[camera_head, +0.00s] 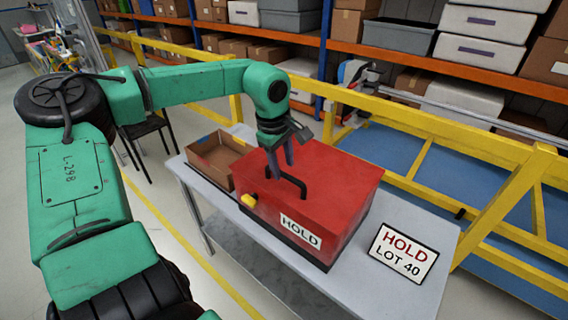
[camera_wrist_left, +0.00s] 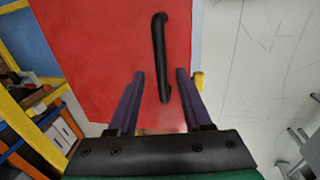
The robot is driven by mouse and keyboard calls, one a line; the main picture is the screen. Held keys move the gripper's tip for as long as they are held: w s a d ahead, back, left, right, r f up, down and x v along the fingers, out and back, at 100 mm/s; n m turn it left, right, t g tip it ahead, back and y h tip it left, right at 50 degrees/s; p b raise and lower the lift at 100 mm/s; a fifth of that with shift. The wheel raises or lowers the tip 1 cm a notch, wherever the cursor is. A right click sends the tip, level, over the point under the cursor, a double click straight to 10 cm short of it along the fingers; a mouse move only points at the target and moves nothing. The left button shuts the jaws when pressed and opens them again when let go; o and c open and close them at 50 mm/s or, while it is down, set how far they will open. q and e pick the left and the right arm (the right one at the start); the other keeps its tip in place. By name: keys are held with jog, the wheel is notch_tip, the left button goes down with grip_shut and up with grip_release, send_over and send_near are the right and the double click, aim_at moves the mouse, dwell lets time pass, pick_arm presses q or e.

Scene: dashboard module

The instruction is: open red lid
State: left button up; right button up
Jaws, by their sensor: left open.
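The red lid (camera_head: 335,188) tops a box on the grey table and looks closed. A black bar handle (camera_head: 288,178) stands on the lid, and a "HOLD" label (camera_head: 300,231) is on the front. A yellow knob (camera_head: 248,200) sits at the front left edge. My left gripper (camera_head: 281,165) is over the lid at the handle, pointing down. In the left wrist view its two fingers (camera_wrist_left: 158,75) are apart, and the handle (camera_wrist_left: 160,60) shows between them in the picture. I cannot tell whether they touch it. The right gripper is out of view.
An open cardboard box (camera_head: 215,158) stands left of the red box. Yellow rails (camera_head: 420,120) run behind the table (camera_head: 400,215). Shelves with bins are farther back.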

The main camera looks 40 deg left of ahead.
pick_arm(q)
jog(key=shift+a+f, duration=0.15)
jog(key=shift+f, duration=0.65)
grip_shut()
jog(key=shift+w+r, duration=0.1)
dwell(0.7)
